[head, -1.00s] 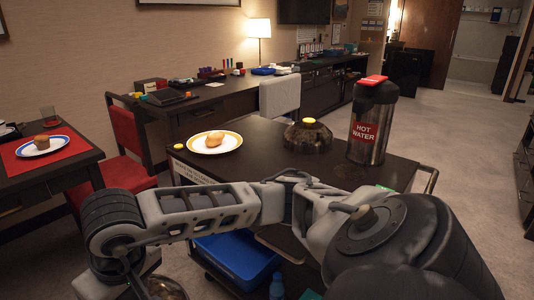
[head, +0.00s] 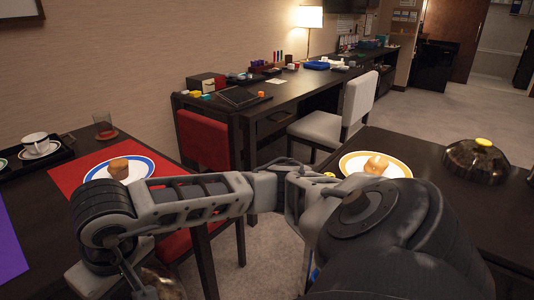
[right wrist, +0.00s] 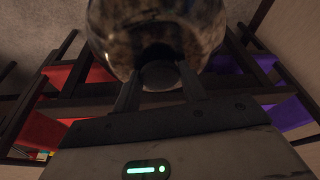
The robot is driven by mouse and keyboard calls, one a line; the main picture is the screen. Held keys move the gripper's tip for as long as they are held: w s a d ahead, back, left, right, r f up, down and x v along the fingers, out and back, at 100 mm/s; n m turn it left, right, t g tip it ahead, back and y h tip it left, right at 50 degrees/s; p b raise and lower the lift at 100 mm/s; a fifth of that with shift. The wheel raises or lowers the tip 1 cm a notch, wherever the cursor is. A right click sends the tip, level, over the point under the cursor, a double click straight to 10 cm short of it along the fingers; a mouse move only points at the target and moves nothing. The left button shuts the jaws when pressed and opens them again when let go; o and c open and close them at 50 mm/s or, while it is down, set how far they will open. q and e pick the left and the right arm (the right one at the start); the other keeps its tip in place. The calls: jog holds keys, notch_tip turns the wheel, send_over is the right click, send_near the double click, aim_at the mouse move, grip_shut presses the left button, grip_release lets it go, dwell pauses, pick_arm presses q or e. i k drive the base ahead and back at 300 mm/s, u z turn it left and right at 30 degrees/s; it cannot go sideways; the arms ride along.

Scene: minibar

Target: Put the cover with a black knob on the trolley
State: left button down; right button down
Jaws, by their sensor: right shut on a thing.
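The cover with a black knob (right wrist: 160,28) is a glossy rounded dome at the top of the right wrist view. My right gripper (right wrist: 160,78) is shut on its black knob. In the head view the cover (head: 166,281) shows only partly at the bottom left, beside my arm, and its lower part is cut off. The trolley (head: 445,222) has a dark top at the right. On it are a plate with a yellow and blue rim (head: 348,165) holding a bun, and another dome cover with a yellow knob (head: 476,162). My left gripper is not in view.
A dark table with a red mat (head: 66,178), a muffin plate (head: 93,175) and a cup on a tray (head: 35,141) stands at the left. A red chair (head: 203,140) and a long desk (head: 262,100) are behind. Bare trolley top lies between plate and yellow-knobbed cover.

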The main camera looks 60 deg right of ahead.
aim_at(482, 212)
jog(key=i, duration=0.15)
jog(key=z, duration=1.25)
